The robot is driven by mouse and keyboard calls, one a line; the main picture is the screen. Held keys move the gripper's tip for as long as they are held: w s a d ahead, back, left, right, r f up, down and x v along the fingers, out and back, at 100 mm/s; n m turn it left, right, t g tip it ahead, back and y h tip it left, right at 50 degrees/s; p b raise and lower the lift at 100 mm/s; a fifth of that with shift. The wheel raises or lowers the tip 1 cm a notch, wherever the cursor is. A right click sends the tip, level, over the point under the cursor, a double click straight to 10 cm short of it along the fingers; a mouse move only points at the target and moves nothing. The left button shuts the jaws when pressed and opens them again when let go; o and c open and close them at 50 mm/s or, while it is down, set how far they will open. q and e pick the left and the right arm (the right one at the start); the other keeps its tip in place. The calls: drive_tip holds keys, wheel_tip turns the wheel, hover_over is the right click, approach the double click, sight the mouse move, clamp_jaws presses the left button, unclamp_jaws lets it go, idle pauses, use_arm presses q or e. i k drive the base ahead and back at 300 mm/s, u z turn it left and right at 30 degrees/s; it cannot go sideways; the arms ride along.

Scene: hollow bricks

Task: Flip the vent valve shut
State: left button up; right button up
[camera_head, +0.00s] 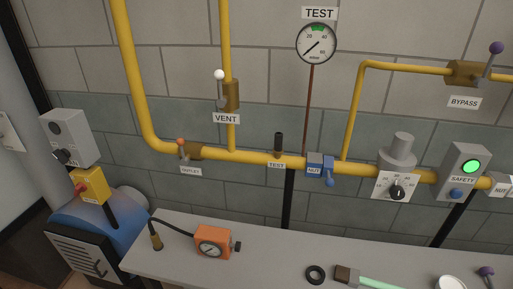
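The vent valve (231,95) is a brass body on a vertical yellow pipe (225,40), above a white VENT label (226,119). Its grey lever (220,98) points up, roughly along the pipe, and ends in a white ball knob (219,75). Nothing touches the lever. Neither of my grippers shows in the head view.
A horizontal yellow pipe (254,157) runs below, with an orange-knobbed outlet valve (183,150) and a blue nut valve (318,166). A TEST gauge (316,43) is up right. A grey bench (270,262) holds an orange gauge box (213,242). The space before the vent valve is clear.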

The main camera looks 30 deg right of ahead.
sight(219, 75)
drive_tip(key=u, duration=1.6)
drive_tip(key=k, duration=0.4)
drive_tip(key=z, duration=1)
